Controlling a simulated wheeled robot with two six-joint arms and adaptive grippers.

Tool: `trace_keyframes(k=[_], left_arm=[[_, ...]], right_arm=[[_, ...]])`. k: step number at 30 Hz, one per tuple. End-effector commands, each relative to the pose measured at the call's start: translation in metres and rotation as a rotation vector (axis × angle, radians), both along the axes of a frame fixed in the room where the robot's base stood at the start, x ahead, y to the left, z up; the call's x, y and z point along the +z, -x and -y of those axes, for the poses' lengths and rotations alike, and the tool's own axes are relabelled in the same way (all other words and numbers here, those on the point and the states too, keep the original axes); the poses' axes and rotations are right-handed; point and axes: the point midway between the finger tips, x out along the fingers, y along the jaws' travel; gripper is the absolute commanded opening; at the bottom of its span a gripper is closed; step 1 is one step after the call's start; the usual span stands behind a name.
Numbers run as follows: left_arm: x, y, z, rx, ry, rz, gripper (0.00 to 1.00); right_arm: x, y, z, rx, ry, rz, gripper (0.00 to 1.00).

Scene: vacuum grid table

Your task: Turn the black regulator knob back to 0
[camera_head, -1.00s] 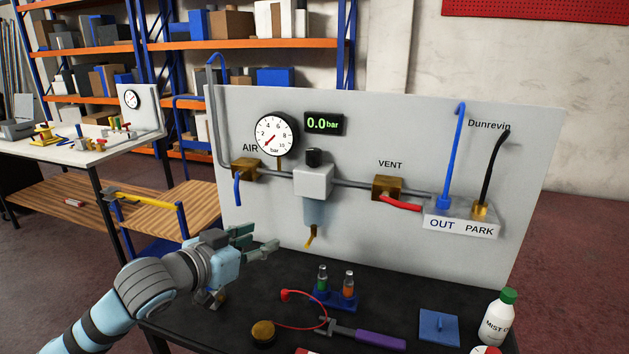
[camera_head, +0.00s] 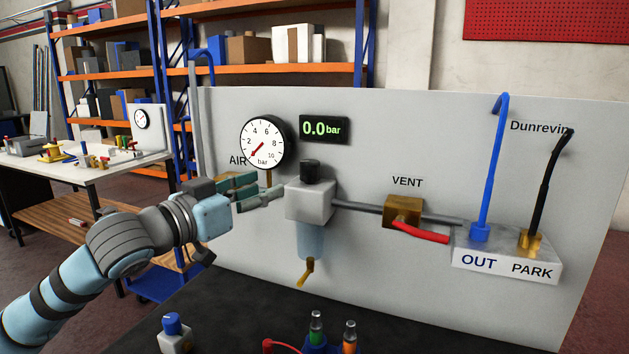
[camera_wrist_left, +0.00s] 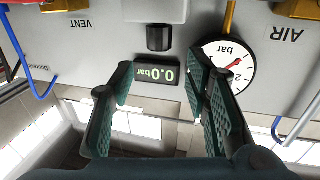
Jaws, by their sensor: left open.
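The black regulator knob (camera_head: 310,171) sits upright on the grey regulator body (camera_head: 310,202) on the panel. The dial gauge (camera_head: 262,142) needle points near the low end, and the digital display (camera_head: 324,128) reads 0.0 bar. My left gripper (camera_head: 270,187) is open and empty, just left of the regulator, its fingers pointing towards it. In the left wrist view, which is upside down, the knob (camera_wrist_left: 158,38) appears beyond the gap between the open fingers (camera_wrist_left: 160,72), apart from them. My gripper hides the AIR valve in the head view. My right gripper is not seen.
The VENT valve (camera_head: 403,211) with its red handle (camera_head: 420,234) is right of the regulator. The OUT/PARK block (camera_head: 507,264) is farther right. A clear bowl (camera_head: 311,242) hangs below the regulator. Small bottles (camera_head: 316,328) stand on the black bench below.

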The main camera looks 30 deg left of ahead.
Motion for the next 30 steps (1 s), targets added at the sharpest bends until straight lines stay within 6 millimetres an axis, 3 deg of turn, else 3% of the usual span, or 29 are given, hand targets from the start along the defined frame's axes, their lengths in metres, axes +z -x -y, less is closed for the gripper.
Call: trace_keyframes(k=[5, 10, 15, 21, 30], left_arm=[[0.007, -0.016, 0.003, -0.001, 0.011, 0.003, 0.43], [0.007, -0.051, 0.011, -0.004, 0.014, 0.001, 0.43], [0.004, -0.092, 0.019, -0.002, 0.009, -0.003, 0.43], [0.002, -0.127, 0.025, 0.0, 0.005, -0.002, 0.43], [0.001, -0.141, 0.028, 0.0, 0.0, -0.002, 0.43]], right_arm=[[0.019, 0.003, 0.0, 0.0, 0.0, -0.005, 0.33], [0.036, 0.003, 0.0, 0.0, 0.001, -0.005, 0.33], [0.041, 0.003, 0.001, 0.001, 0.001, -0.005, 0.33], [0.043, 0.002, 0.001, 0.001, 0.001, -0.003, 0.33], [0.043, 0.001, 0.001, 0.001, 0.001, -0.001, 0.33]])
